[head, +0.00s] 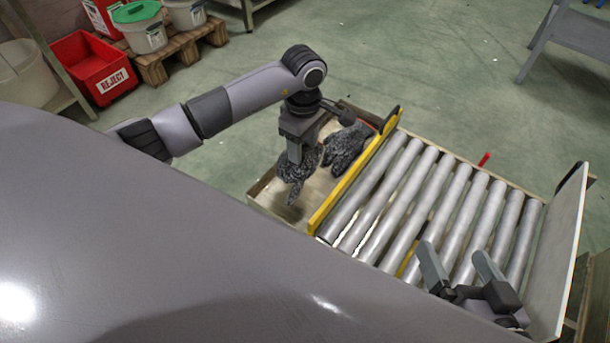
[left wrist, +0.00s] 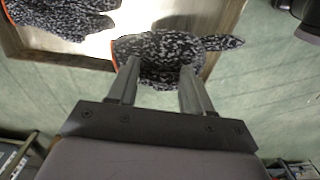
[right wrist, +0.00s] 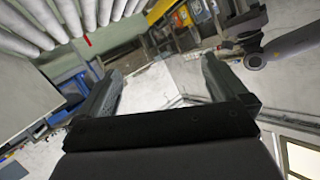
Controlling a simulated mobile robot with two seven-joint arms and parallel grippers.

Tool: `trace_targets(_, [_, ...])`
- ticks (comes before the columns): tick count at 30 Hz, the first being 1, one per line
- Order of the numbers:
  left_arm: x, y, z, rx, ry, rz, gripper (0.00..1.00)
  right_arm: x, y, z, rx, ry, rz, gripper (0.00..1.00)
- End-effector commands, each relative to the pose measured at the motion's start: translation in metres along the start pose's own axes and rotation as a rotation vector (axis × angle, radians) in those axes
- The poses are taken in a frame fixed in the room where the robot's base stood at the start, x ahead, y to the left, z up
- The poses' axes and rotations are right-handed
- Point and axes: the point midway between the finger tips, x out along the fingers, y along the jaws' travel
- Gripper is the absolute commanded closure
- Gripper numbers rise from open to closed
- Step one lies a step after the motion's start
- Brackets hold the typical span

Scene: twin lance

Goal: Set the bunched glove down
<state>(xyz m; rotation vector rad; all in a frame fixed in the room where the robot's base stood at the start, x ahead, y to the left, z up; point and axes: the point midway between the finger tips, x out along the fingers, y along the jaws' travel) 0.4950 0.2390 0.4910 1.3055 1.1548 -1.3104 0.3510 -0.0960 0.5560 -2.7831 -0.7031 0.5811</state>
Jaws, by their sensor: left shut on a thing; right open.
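A bunched dark grey speckled glove (head: 296,178) hangs at my left gripper (head: 297,155), over the shallow tray (head: 322,186) at the end of the roller conveyor. In the left wrist view the glove (left wrist: 160,45) is between the fingers of my left gripper (left wrist: 158,88), which are shut on it. A second speckled glove (head: 346,147) lies in the tray to the right; it also shows in the left wrist view (left wrist: 62,17). I cannot tell whether the held glove touches the tray floor. My right gripper (head: 458,262) is open and empty over the rollers' near end.
A yellow bar (head: 352,178) divides the tray from the metal rollers (head: 405,205). An upright pale panel (head: 562,265) stands at the conveyor's right end. A red REJECT bin (head: 95,70) and a pallet with tubs (head: 155,60) are at the back left.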

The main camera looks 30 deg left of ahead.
Motion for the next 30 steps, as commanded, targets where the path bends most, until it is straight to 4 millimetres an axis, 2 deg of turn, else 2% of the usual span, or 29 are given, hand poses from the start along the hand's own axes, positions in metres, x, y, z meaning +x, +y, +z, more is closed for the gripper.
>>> trace_targets(1, [0.020, -0.001, 0.001, -0.002, -0.003, -0.004, 0.84, -0.001, 0.004, 0.005, -0.023, 0.012, 0.011, 0.00])
trace_targets(4, [0.040, 0.000, 0.001, -0.001, -0.003, -0.002, 0.84, -0.004, 0.008, 0.005, -0.061, 0.035, 0.029, 0.00])
trace_targets(13, [0.064, 0.001, 0.001, 0.000, -0.002, 0.000, 0.84, -0.010, 0.013, 0.002, -0.113, 0.066, 0.052, 0.00])
trace_targets(19, [0.096, 0.001, 0.001, -0.001, -0.003, -0.001, 0.84, -0.014, 0.019, 0.004, -0.170, 0.101, 0.075, 0.00])
trace_targets(21, [0.101, 0.001, 0.001, 0.000, -0.001, -0.001, 0.84, -0.016, 0.019, 0.003, -0.183, 0.109, 0.081, 0.00])
trace_targets(30, [0.101, 0.001, 0.000, 0.001, 0.001, 0.001, 0.84, -0.017, 0.019, 0.002, -0.189, 0.112, 0.084, 0.00])
